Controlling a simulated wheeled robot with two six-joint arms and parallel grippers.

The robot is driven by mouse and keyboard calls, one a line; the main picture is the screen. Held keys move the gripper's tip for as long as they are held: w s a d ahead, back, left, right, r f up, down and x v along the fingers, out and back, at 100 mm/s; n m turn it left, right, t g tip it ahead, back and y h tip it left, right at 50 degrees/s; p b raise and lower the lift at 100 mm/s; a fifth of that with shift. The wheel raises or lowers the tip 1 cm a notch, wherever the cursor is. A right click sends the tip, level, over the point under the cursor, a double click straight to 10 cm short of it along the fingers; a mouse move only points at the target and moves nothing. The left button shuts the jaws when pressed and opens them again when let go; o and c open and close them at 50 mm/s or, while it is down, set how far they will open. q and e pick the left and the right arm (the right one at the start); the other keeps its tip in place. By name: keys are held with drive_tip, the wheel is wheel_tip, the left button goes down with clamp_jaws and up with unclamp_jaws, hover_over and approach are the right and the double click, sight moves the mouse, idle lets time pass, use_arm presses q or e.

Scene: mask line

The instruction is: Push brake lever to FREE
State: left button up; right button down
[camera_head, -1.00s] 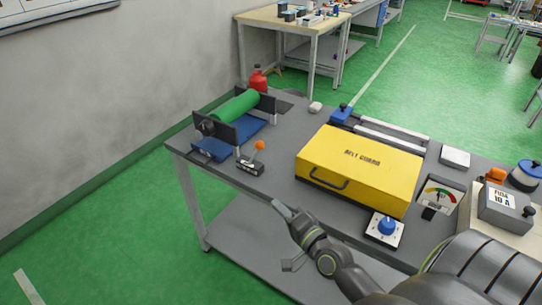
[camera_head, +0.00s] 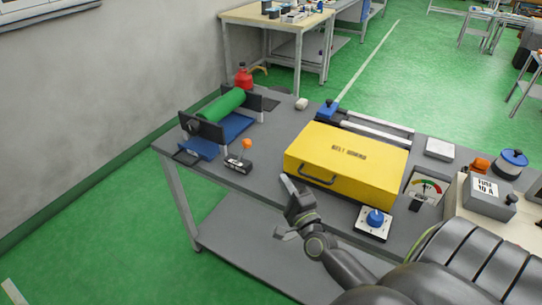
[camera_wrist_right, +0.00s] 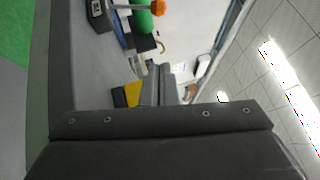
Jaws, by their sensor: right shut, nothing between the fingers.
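The brake lever is a thin stick with an orange knob (camera_head: 247,144) on a dark base with a white label (camera_head: 238,165), near the table's front left. The label's lettering is too small to read in the head view. My right gripper (camera_head: 287,181) is shut and empty, to the right of the lever and apart from it, by the front of the yellow belt guard. In the right wrist view the orange knob (camera_wrist_right: 158,8) and part of the lever base (camera_wrist_right: 97,12) show at the top. My left gripper is not in view.
A green roller (camera_head: 221,105) in a black and blue stand is behind the lever, with a red bottle (camera_head: 243,78) beyond. The yellow belt guard box (camera_head: 346,165) stands right of my gripper. A blue knob (camera_head: 375,218) sits near the front edge. Bare tabletop lies between lever and box.

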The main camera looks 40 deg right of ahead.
sight(243, 151)
drive_tip(key=p+x, duration=0.1)
drive_tip(key=x, duration=0.8)
drive_tip(key=shift+w+d+r, duration=0.1)
drive_tip(key=shift+w+r, duration=0.1)
drive_tip(key=shift+w, duration=0.1)
drive_tip(key=shift+w+a+r+p, duration=0.15)
drive_tip(key=shift+w+a+p, duration=0.2)
drive_tip(key=shift+w+a, duration=0.35)
drive_tip(key=shift+w+a+r+p, duration=0.25)
drive_tip(key=shift+w+a, duration=0.2)
drive_tip(key=shift+w, duration=0.35)
